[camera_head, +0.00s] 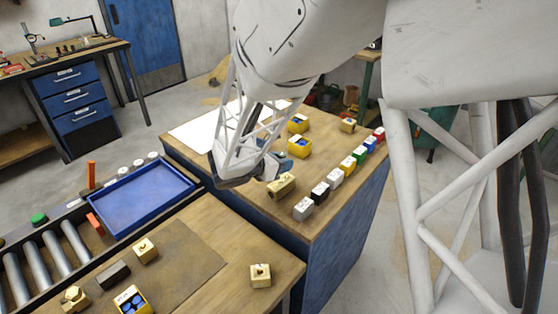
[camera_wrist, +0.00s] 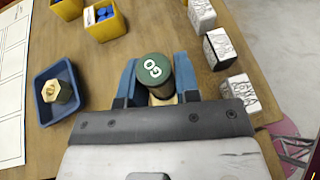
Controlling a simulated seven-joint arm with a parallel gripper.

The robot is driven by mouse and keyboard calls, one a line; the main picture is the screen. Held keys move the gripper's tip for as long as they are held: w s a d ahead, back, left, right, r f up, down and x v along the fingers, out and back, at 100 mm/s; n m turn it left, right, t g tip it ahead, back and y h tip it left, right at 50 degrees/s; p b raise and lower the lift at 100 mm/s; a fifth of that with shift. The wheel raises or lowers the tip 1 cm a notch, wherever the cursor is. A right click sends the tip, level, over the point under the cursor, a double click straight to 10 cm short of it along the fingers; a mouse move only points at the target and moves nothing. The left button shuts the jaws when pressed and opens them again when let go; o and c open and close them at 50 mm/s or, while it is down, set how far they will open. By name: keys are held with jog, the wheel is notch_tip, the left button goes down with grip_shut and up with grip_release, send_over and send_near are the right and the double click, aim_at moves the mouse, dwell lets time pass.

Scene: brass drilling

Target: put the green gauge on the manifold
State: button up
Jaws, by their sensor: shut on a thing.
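The green gauge (camera_wrist: 153,69), a round green-topped piece with white lettering, sits between the blue fingers of my gripper (camera_wrist: 156,78) in the wrist view. The fingers are shut on it. Tan or brass material shows just below it between the fingers; I cannot tell whether this is part of the gauge or something beneath. In the head view my gripper (camera_head: 236,178) is low over the wooden bench, and the gauge is hidden there. A brass block (camera_head: 281,186) lies just right of my gripper; it may be the manifold, but I cannot tell for sure.
A small blue tray (camera_wrist: 39,112) holds a brass hex piece (camera_wrist: 56,91). Yellow bins (camera_head: 299,148) stand behind. A row of coloured blocks (camera_head: 333,178) lines the bench's right edge. A large blue tray (camera_head: 147,200) and rollers (camera_head: 57,248) are at left.

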jog(key=shift+w+a, duration=0.1)
jog(key=shift+w, duration=0.35)
jog(key=shift+f, duration=0.1)
jog(key=shift+f, duration=1.7)
jog(key=shift+f, duration=0.2)
jog(key=o, duration=0.9)
jog(key=shift+o, duration=0.2)
jog(key=shift+r, duration=0.15)
jog(key=v, duration=1.2)
